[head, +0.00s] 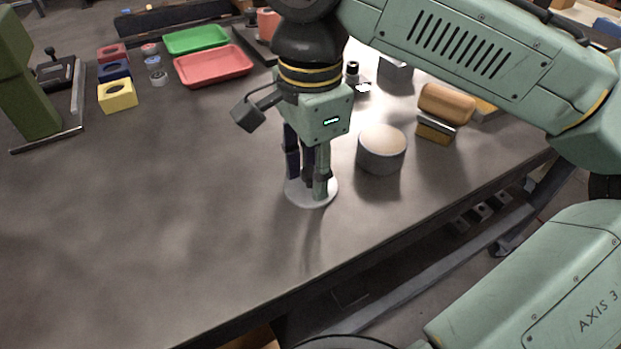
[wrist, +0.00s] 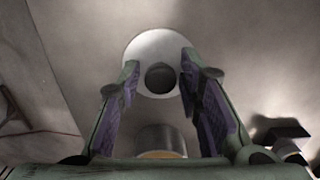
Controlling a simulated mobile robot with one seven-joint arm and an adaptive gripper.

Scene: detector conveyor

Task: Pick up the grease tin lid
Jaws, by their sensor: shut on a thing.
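The grease tin lid (head: 296,197) is a pale grey disc at the middle of the bench in the head view. In the wrist view the lid (wrist: 145,48) shows a dark round knob (wrist: 160,77) on top. My gripper (head: 308,187) points straight down over it and is shut on the lid, with the fingers (wrist: 160,68) either side of the knob. I cannot tell whether the lid touches the bench. The grease tin (head: 381,152), a grey cylinder with a beige top, stands just right of my gripper.
A wood-handled brush (head: 447,103) lies right of the tin. A red tray (head: 213,66) and a green tray (head: 195,40) lie at the back, with coloured holed blocks (head: 117,95) left of them. A green press (head: 28,100) stands far left. The bench's left front is clear.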

